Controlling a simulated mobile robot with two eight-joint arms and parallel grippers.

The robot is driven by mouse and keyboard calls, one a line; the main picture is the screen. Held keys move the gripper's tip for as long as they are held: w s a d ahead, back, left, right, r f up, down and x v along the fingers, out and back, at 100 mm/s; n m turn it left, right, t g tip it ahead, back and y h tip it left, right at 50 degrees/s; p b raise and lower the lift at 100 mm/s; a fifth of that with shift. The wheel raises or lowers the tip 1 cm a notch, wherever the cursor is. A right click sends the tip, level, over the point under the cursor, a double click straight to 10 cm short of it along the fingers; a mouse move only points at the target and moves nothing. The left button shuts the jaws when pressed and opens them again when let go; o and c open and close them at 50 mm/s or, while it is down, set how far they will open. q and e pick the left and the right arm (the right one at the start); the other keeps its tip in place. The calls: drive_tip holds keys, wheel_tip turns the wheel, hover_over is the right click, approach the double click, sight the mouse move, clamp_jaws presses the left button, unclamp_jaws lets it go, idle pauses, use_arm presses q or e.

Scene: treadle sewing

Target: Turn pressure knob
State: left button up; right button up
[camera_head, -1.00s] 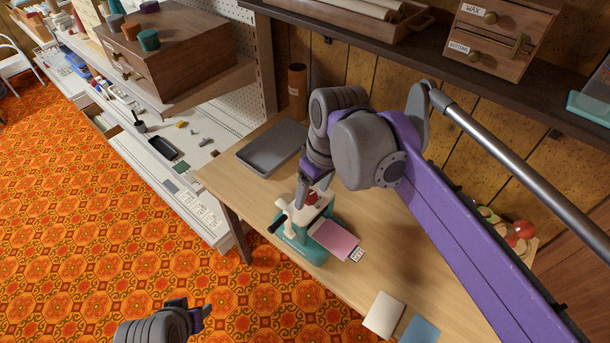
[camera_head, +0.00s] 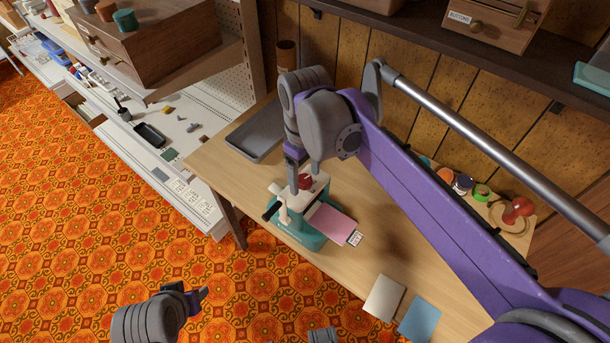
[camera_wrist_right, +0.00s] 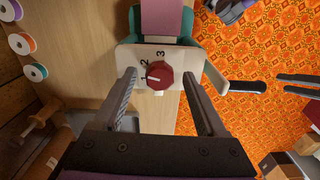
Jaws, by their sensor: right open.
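The red pressure knob (camera_wrist_right: 159,75) sits on the cream top plate (camera_wrist_right: 185,62) of a small teal press (camera_head: 312,239). The plate is marked 1, 2, 3, and the knob's white mark points toward the 1. In the head view the knob (camera_head: 305,182) is partly covered by my right gripper (camera_head: 302,186). In the right wrist view my right gripper (camera_wrist_right: 163,88) is open, with one finger on each side of the knob and gaps between. My left gripper (camera_head: 197,298) hangs low over the carpet, away from the press; its jaw opening is unclear.
A pink piece (camera_head: 331,222) lies on the press's front. The press has a black-ended side handle (camera_wrist_right: 248,87). A grey tray (camera_head: 256,137) lies behind it on the wooden table. Cream (camera_head: 384,297) and blue (camera_head: 420,318) pieces lie at the front right. Spools (camera_head: 462,185) stand along the back.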

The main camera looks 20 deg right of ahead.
drive_tip(key=shift+f, duration=0.3)
clamp_jaws()
drive_tip(key=shift+r+m+p, duration=0.15)
drive_tip(key=shift+m+p, duration=0.25)
drive_tip(key=shift+m, duration=1.2)
unclamp_jaws()
